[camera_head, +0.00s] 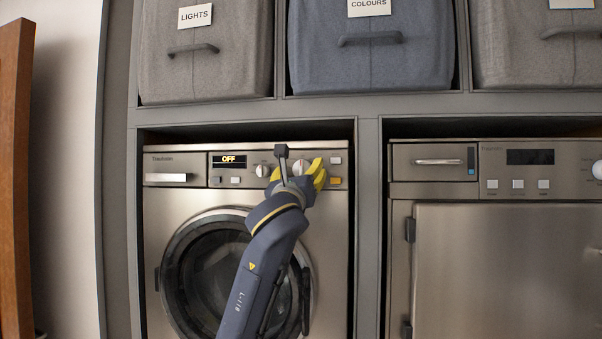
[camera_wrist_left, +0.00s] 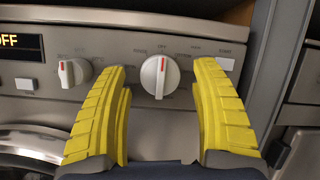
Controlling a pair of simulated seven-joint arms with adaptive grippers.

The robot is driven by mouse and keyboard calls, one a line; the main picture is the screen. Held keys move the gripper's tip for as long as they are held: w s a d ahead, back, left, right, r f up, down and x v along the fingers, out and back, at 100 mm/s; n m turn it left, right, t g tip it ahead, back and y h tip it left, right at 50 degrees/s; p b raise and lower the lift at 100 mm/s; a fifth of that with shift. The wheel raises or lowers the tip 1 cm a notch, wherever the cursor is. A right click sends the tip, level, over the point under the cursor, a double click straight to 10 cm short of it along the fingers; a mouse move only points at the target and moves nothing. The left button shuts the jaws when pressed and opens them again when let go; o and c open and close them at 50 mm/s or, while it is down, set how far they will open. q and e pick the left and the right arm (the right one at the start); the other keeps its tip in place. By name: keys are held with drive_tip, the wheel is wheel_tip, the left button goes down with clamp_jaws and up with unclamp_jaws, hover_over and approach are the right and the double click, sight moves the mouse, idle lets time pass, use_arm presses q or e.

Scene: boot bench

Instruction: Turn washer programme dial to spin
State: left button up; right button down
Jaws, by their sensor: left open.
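The washer (camera_head: 171,215) has a steel front panel, and its display (camera_head: 228,161) reads OFF. The larger white programme dial (camera_wrist_left: 154,87) has a red mark pointing nearly straight up, with small labels around it too blurred to read surely. In the head view the dial (camera_head: 301,167) is largely hidden by my gripper. My left gripper (camera_head: 298,172) is open in front of the panel. In the left wrist view its yellow fingers (camera_wrist_left: 160,80) stand on either side of the dial, with gaps, not visibly touching it. My right gripper is not in view.
A smaller white knob (camera_wrist_left: 73,73) is left of the dial, close to the left finger. Panel buttons (camera_head: 335,160) sit at the right. The round door (camera_head: 190,260) is below. A second steel appliance (camera_head: 500,260) stands right; fabric bins (camera_head: 370,65) fill the shelf above.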

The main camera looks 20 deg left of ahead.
use_arm(q)
drive_tip(key=shift+w, duration=0.1)
drive_tip(key=c, duration=1.3)
drive_tip(key=shift+c, duration=0.2)
drive_tip(key=shift+n, duration=0.3)
drive_tip(key=n+y, duration=0.1)
drive_tip(key=n, duration=0.1)
drive_tip(key=n+y, duration=0.2)
drive_tip(key=n, duration=0.1)
drive_tip(key=shift+d+r+g, duration=0.1)
drive_tip(key=shift+d+g, duration=0.1)
drive_tip(key=shift+g, duration=0.1)
drive_tip(key=n+g+y, duration=0.1)
drive_tip(key=n, duration=0.2)
drive_tip(key=n+y, duration=0.1)
drive_tip(key=n, duration=0.2)
drive_tip(key=shift+d+n+g, duration=0.1)
drive_tip(key=shift+n+g, duration=0.2)
drive_tip(key=shift+g, duration=0.1)
drive_tip(key=n+g, duration=0.1)
drive_tip(key=n, duration=0.1)
drive_tip(key=n+y, duration=0.1)
drive_tip(key=n, duration=0.2)
drive_tip(key=shift+r+g, duration=0.15)
drive_tip(key=shift+g, duration=0.25)
drive_tip(key=shift+n+g+y, duration=0.3)
drive_tip(key=shift+n+g, duration=0.3)
drive_tip(key=shift+n, duration=0.9)
